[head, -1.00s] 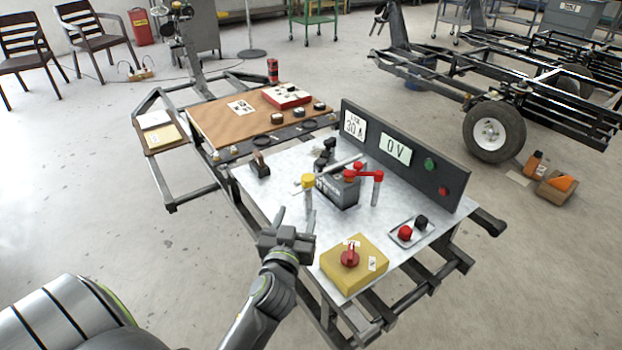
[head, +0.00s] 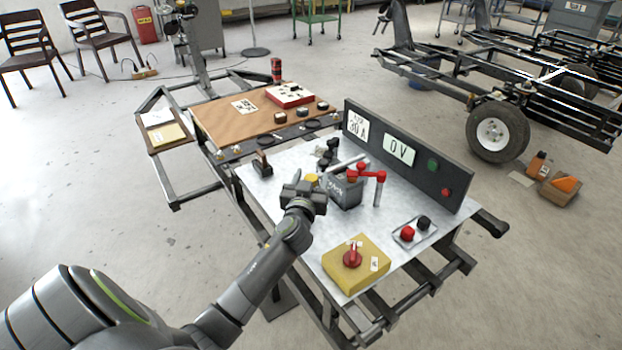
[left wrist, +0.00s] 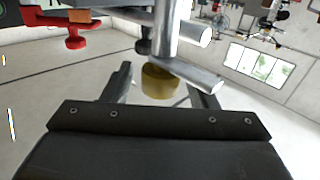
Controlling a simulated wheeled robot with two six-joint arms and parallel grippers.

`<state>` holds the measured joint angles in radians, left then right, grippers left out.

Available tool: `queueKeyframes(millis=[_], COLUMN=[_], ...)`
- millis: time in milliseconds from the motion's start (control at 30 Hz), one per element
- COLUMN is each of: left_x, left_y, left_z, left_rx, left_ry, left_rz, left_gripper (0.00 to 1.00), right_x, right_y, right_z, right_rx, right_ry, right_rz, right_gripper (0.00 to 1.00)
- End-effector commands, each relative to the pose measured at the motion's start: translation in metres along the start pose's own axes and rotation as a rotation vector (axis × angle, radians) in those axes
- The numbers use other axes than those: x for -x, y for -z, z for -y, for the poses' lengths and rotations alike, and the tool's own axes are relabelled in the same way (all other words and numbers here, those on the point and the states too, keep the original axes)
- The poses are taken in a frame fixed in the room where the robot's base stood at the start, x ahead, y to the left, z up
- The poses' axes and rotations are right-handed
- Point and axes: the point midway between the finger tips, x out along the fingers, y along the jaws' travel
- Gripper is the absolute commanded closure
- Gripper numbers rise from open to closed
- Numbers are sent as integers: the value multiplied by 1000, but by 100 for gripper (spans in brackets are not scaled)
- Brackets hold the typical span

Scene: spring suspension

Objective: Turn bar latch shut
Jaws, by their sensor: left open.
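A grey battery-like box (head: 346,196) stands on the metal bench top in the head view. A silver bar (head: 348,162), perhaps the bar latch, lies across its back; silver bars also show in the left wrist view (left wrist: 200,76). A yellow cap (head: 312,180) sits at the box's left side. My left gripper (head: 306,187) is open with its fingers near the cap. In the left wrist view the yellow cap (left wrist: 160,82) appears between the two fingers; contact cannot be told. The gripper hides the cap's post in the head view. My right gripper is not in view.
A red handle (head: 367,175) is at the box's right. A dark panel (head: 405,150) with displays stands behind. A yellow box with red knob (head: 357,266) is at front right, beside a small tray (head: 415,232). A wooden board (head: 235,117) lies further left.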

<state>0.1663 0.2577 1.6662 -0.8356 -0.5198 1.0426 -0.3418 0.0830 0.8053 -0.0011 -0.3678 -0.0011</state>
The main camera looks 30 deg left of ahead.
Motion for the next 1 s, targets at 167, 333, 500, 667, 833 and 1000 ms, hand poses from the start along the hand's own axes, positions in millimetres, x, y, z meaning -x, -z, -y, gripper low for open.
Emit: queueKeyframes(millis=[167, 333, 500, 667, 833, 1000], left_x=[0, 0, 0, 0, 0, 0], left_y=[0, 0, 0, 0, 0, 0], left_z=[0, 0, 0, 0, 1, 1], left_rx=[0, 0, 0, -1, -4, -4], left_ry=[0, 0, 0, -9, -53, -131], left_rz=[0, 0, 1, 2, 4, 5], left_gripper=[48, 71, 91, 91, 91, 91], right_x=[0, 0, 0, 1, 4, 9], right_y=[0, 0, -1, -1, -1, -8], right_z=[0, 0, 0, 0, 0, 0], right_rx=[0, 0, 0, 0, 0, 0], right_ry=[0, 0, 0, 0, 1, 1], right_rz=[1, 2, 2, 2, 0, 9], right_gripper=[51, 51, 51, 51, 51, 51])
